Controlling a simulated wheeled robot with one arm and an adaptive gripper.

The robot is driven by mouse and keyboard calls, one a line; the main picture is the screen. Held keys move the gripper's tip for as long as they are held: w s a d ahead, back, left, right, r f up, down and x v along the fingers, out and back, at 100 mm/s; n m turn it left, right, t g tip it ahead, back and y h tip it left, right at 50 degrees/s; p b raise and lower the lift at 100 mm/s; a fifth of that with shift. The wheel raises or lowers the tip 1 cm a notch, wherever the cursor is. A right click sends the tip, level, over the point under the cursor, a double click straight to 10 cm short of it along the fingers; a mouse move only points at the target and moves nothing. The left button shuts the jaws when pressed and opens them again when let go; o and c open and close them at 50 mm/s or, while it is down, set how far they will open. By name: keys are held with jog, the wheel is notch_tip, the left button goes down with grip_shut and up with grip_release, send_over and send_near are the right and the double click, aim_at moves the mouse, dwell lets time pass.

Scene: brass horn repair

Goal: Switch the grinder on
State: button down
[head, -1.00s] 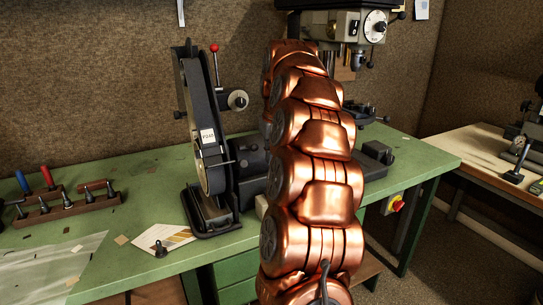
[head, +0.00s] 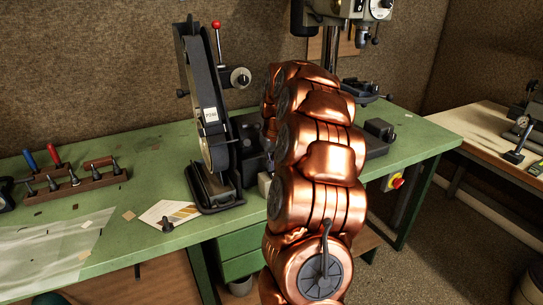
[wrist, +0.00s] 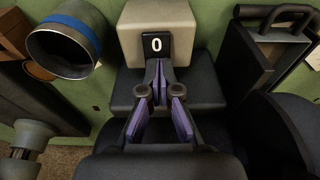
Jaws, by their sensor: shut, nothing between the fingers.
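The grinder (head: 208,110) is a tall black belt machine standing on the green bench. A small beige box (head: 264,184) shows beside its base, partly behind my copper arm. In the wrist view the beige box (wrist: 157,22) carries a black switch (wrist: 156,46) marked "0". My gripper (wrist: 159,70) is shut and empty, its purple fingers pointing at the lower part of the switch. The fingertips overlap the switch's lower edge in the picture; I cannot tell whether they touch it. My arm hides the gripper in the head view.
A metal cup with a blue band (wrist: 66,46) is left of the box in the wrist view. A tool rack (head: 73,184) and a card (head: 168,214) lie left on the green bench (head: 120,235). A drill press (head: 345,20) stands behind my arm.

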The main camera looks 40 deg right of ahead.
jog(key=shift+f, duration=0.2)
dwell(0.3)
jog(key=shift+w+f+g, duration=0.2)
jog(key=shift+g, duration=0.1)
jog(key=shift+s, duration=0.1)
jog(key=shift+s+f, duration=0.1)
jog(key=shift+s, duration=0.1)
jog(key=shift+s+a+b, duration=0.2)
jog(key=shift+s+b, duration=0.3)
jog(key=shift+s, duration=0.05)
jog(key=shift+r, duration=0.3)
notch_tip(320, 180, up, 14)
jog(key=s+b, duration=0.1)
jog(key=s, duration=0.1)
jog(key=shift+s+a+f, duration=0.2)
jog(key=shift+s+a, duration=0.05)
jog(key=shift+a, duration=0.2)
